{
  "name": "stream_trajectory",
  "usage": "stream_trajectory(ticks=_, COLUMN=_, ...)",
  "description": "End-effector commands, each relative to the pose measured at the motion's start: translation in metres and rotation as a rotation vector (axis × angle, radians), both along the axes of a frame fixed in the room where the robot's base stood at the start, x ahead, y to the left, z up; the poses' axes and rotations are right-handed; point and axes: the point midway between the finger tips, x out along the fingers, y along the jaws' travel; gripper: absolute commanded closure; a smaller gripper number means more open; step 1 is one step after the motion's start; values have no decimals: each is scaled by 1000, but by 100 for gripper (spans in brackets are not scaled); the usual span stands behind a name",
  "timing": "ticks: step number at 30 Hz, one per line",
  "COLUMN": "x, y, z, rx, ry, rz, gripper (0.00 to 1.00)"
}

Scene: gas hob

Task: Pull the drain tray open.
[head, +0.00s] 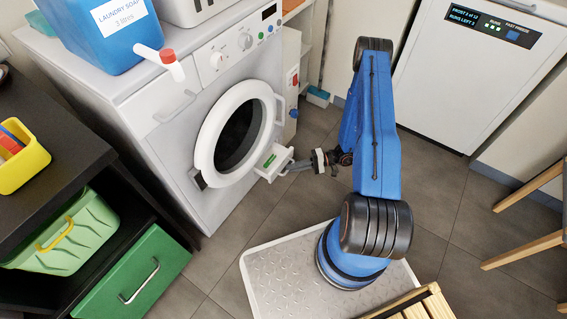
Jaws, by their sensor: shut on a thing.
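The drain tray (268,163) is a small white drawer low on the front of the white washing machine (160,125), just right of the round door. It stands out from the machine front, and a green patch shows on or in it. My gripper (289,168), dark grey and small in this view, is at the tray's outer front end. It is shut on the tray's front, seemingly at its handle. The fingertips and the exact grip are too small to make out. My blue arm reaches to it from the right.
The washing machine's round door (210,152) is beside the tray. A white freezer (455,85) stands at the upper right, wooden legs (525,250) at the right. Tiled floor between is clear.

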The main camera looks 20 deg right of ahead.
Motion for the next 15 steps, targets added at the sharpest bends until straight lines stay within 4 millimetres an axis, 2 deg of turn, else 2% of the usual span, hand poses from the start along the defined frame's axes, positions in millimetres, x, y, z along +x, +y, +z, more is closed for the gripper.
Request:
stream_trajectory(ticks=6, x=-24, y=-20, z=-1, rx=-3, ry=0, rz=-4, gripper=100)
stream_trajectory(ticks=15, x=-30, y=-23, z=-1, rx=-4, ry=-2, rz=-2, gripper=100)
